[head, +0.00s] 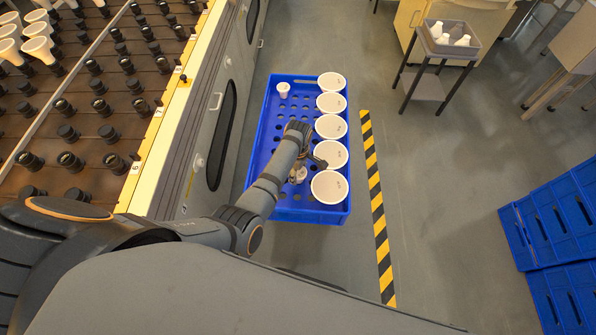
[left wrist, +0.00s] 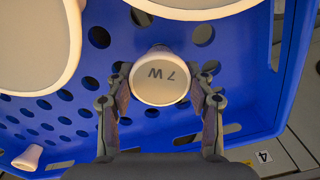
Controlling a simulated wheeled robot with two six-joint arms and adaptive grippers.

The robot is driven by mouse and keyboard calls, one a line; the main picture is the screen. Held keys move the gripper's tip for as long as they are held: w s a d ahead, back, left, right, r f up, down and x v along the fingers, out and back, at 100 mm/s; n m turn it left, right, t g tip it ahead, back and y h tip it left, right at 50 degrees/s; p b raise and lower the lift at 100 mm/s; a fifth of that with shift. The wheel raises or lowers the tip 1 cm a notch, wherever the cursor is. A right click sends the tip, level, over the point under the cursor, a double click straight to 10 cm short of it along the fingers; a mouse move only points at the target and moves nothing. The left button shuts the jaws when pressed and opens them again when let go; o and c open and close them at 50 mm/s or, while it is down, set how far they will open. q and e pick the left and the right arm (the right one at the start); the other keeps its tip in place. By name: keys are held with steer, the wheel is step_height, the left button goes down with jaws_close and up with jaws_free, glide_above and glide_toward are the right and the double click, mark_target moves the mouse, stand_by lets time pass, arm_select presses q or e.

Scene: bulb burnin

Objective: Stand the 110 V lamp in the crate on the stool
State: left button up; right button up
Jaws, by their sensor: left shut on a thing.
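My left gripper (head: 308,168) reaches down into the blue crate (head: 262,150) in the head view. In the left wrist view its two fingers (left wrist: 160,103) are shut on a small pale lamp (left wrist: 162,78) with a round face marked "7 W", seen upside down. The held lamp (head: 298,174) shows only partly in the head view, behind the gripper. No 110 V marking is readable. Several large round white lamps (head: 331,187) stand in a row along the crate's right side. Another small lamp (head: 295,88) stands at its far end. My right gripper is out of view.
A rack of black sockets (head: 80,110) with cone-shaped lamps stands left of the crate. A striped floor line (head: 376,190) runs to its right. A grey bin (head: 437,46) with white lamps sits on a small dark stand (head: 428,86) at upper right. Blue crates (head: 560,240) are stacked right.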

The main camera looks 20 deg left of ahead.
arm_select(q)
steer(key=shift+f+b, duration=0.4)
steer(key=shift+f, duration=0.3)
steer(key=o, duration=1.2)
steer(key=shift+o, duration=0.2)
step_height(320, 180, up, 12)
